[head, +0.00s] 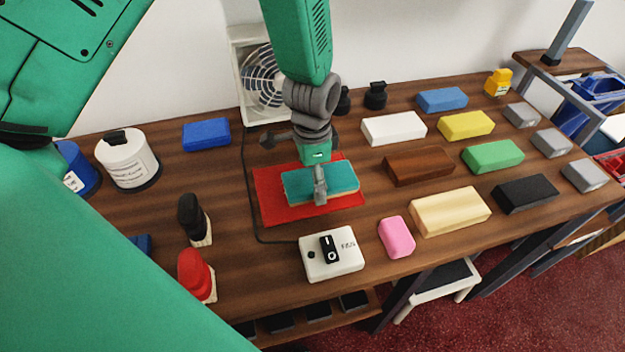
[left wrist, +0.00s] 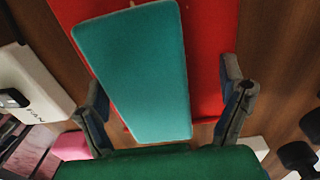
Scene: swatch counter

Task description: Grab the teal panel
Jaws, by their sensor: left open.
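The teal panel (head: 343,180) lies flat on a red mat (head: 270,208) on the wooden counter. My left gripper (head: 320,190) is right over the panel in the head view and hides part of it. In the left wrist view, the panel (left wrist: 135,65) lies between the two spread fingers of the gripper (left wrist: 163,85), with a gap on each side. The gripper is open and holds nothing. Whether the fingertips are down at the panel's height I cannot tell. My right gripper is not in view.
A white fan switch box (head: 332,262) and a pink block (head: 396,237) stand in front of the mat. Several coloured blocks, including a brown one (head: 419,166), fill the right side. A fan (head: 262,75) stands behind. Red (head: 195,272) and black (head: 192,215) stamps stand left.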

